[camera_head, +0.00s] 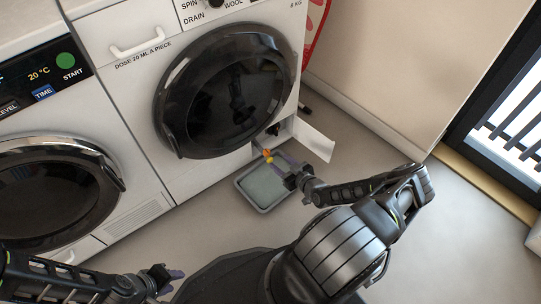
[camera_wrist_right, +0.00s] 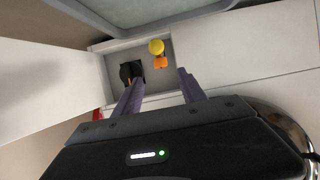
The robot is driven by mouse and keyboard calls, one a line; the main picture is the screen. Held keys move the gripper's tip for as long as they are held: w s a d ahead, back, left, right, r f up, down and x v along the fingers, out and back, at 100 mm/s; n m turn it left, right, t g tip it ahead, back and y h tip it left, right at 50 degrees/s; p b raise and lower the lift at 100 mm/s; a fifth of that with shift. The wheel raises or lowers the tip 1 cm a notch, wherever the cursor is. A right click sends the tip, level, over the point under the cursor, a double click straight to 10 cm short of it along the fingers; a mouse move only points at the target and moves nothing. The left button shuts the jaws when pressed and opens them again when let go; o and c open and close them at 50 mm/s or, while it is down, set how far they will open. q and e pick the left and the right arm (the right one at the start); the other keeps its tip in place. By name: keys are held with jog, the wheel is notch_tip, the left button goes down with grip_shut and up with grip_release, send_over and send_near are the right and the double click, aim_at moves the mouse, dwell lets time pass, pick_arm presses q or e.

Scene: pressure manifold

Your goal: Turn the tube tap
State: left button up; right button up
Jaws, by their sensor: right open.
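The tube tap is a small orange piece with a yellow round end (camera_head: 268,155), at the low opening in the washing machine's front. In the right wrist view the orange part (camera_wrist_right: 160,63) and yellow end (camera_wrist_right: 156,47) show inside the grey recess. My right gripper (camera_head: 281,163) reaches toward it; in the wrist view its purple fingers (camera_wrist_right: 158,88) are apart and empty, with the tap beyond and between them. I see no contact. My left gripper (camera_head: 170,277) is at the bottom left of the head view, away from the machine; its opening is unclear.
A grey tray (camera_head: 244,188) lies on the floor below the recess. An open white flap (camera_head: 314,140) stands right of it. A black knob (camera_wrist_right: 131,71) sits in the recess beside the tap. The washing machine (camera_head: 140,80) has a dark round door. Floor to the right is clear.

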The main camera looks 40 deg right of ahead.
aim_at(269, 154)
jog(key=b+x, duration=0.2)
jog(key=x, duration=0.4)
jog(key=shift+w+f+b, duration=0.2)
jog(key=shift+f+b, duration=0.05)
jog(key=shift+b, duration=0.05)
jog(key=shift+w+f, duration=0.15)
jog(key=shift+w, duration=0.45)
grip_shut()
